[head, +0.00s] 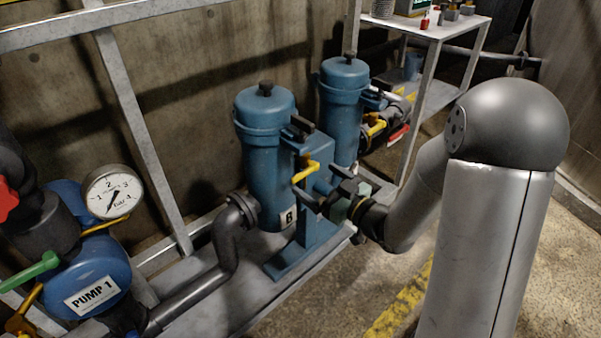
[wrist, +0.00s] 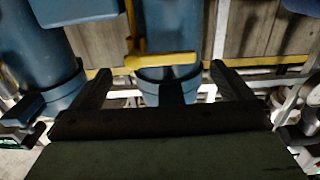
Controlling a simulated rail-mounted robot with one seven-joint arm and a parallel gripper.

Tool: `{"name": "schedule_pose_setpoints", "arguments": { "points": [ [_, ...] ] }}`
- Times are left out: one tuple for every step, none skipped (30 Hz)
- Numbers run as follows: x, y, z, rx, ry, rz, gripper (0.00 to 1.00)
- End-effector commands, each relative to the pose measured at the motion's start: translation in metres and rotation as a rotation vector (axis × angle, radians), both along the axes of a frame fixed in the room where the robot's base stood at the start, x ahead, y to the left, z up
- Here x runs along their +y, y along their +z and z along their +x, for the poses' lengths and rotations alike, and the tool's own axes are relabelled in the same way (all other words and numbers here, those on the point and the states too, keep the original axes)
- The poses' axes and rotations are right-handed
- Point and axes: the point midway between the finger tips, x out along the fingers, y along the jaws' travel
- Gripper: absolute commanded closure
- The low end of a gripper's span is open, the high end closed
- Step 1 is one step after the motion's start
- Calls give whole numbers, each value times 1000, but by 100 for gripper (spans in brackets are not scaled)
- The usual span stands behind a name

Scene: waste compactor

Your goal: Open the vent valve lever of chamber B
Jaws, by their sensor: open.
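Chamber B is a blue upright canister (head: 262,165) with a "B" label (head: 289,217) low on its side. A yellow lever (head: 306,171) sticks out from its right side; I take this as the vent valve lever. My gripper (head: 317,187) is open right by this lever in the head view. In the wrist view a yellow lever (wrist: 163,59) lies crosswise, framed between the two spread fingers of my gripper (wrist: 160,70) and a little beyond their tips. I cannot tell whether a finger touches it. Nothing is held.
A second blue canister (head: 343,105) stands behind, with a yellow lever (head: 375,127) and a red lever (head: 398,135). Pump 1 (head: 95,285) with a gauge (head: 112,193) is at left. A dark pipe (head: 230,240) and metal frame are close by. A shelf (head: 432,25) stands behind.

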Motion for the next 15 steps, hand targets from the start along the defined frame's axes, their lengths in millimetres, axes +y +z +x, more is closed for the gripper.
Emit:
{"name": "schedule_pose_setpoints", "arguments": {
  "points": [
    [9, -1, 8, -1, 4, 1, 0],
    [14, -1, 12, -1, 4, 1, 0],
    [19, -2, 18, 0, 4, 1, 0],
    [23, -2, 23, -1, 4, 1, 0],
    [27, -1, 26, 0, 3, 1, 0],
    [31, -1, 31, -1, 3, 2, 0],
    [34, -1, 34, -1, 2, 1, 0],
    [37, -1, 37, 0, 2, 0, 0],
    [40, -1, 41, -1, 1, 1, 0],
    [42, -1, 43, -1, 1, 1, 0],
    [44, -1, 45, -1, 1, 1, 0],
    [45, -1, 47, 0, 0, 0, 0],
    [47, -1, 48, 1, 0, -1, 0],
    [48, -1, 50, 0, 0, 0, 0],
    [49, -1, 50, 1, 0, 1, 0]
  ]
}}
